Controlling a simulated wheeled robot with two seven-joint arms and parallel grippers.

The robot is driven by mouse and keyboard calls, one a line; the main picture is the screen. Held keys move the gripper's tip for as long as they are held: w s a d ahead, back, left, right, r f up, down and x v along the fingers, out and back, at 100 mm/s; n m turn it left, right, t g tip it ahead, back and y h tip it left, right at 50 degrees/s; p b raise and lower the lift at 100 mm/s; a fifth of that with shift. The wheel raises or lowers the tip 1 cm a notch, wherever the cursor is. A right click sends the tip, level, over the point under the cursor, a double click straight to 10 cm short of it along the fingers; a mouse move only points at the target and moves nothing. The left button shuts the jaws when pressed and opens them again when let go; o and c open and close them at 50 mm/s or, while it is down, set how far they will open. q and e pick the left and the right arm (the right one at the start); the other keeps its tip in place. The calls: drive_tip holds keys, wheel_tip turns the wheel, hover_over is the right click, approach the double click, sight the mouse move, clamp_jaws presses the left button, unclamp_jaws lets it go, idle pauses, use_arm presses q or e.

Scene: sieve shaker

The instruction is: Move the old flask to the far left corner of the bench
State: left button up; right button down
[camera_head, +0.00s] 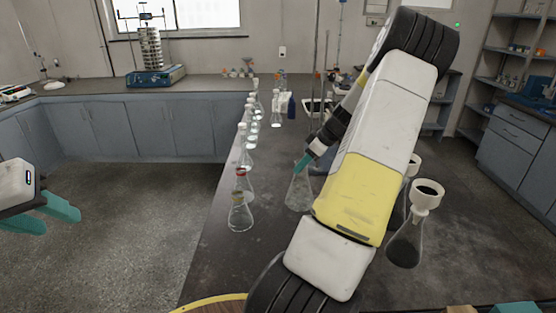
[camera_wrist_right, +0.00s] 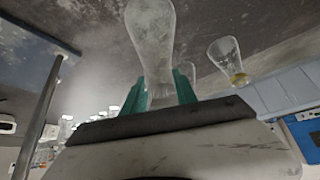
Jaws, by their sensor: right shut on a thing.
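The old flask (camera_head: 298,192) is cloudy, scuffed glass and looks upright over the middle of the dark bench (camera_head: 232,268). My right gripper (camera_head: 304,165) is shut on its neck from above, with my right arm across the head view. In the right wrist view the flask (camera_wrist_right: 155,45) shows between the teal fingers (camera_wrist_right: 162,88). I cannot tell whether its base touches the bench. My left gripper (camera_head: 52,212) is open and empty over the floor, left of the bench.
A flask with a white funnel (camera_head: 408,238) stands right. A metal stand rod (camera_head: 325,75) rises farther back.

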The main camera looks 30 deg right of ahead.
drive_tip(key=shift+f, duration=0.2)
drive_tip(key=c, duration=0.9)
unclamp_jaws()
drive_tip(key=shift+c, duration=0.2)
